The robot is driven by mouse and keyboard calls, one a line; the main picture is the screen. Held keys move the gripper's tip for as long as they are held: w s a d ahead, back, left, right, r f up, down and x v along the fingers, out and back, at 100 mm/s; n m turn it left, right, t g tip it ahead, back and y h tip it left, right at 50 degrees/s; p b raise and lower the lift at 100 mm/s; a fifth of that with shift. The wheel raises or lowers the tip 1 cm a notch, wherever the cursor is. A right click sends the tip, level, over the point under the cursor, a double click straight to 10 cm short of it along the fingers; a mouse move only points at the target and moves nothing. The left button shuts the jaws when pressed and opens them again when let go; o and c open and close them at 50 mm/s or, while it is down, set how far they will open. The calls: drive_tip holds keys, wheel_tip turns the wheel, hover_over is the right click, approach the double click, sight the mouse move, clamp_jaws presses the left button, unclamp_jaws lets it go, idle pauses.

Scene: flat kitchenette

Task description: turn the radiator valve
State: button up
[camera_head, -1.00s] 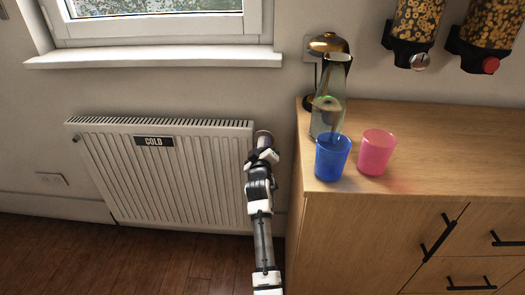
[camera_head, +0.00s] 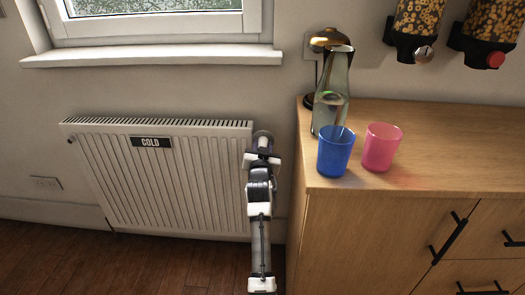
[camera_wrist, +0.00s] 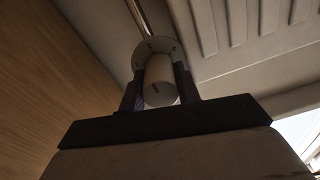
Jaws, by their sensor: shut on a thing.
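The white radiator (camera_head: 170,180) hangs on the wall under the window and bears a black "COLD" label (camera_head: 151,142). In the head view my gripper (camera_head: 262,150) is at the radiator's upper right corner, where my arm hides most of the knob.
A wooden cabinet (camera_head: 350,230) stands close to the right of my arm. On it are a blue cup (camera_head: 335,152), a pink cup (camera_head: 381,148), a glass carafe (camera_head: 331,100) and a brass lamp (camera_head: 330,40). A window sill (camera_head: 150,58) juts out above the radiator.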

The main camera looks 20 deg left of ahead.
drive_tip(key=m+b, duration=0.2)
drive_tip(key=m, duration=0.4)
drive_tip(key=shift+f, duration=0.15)
drive_tip(key=m+b, duration=0.1)
drive_tip(key=m, duration=0.5)
idle(0.3)
drive_tip(key=o, duration=1)
drive_tip(key=shift+c, duration=0.2)
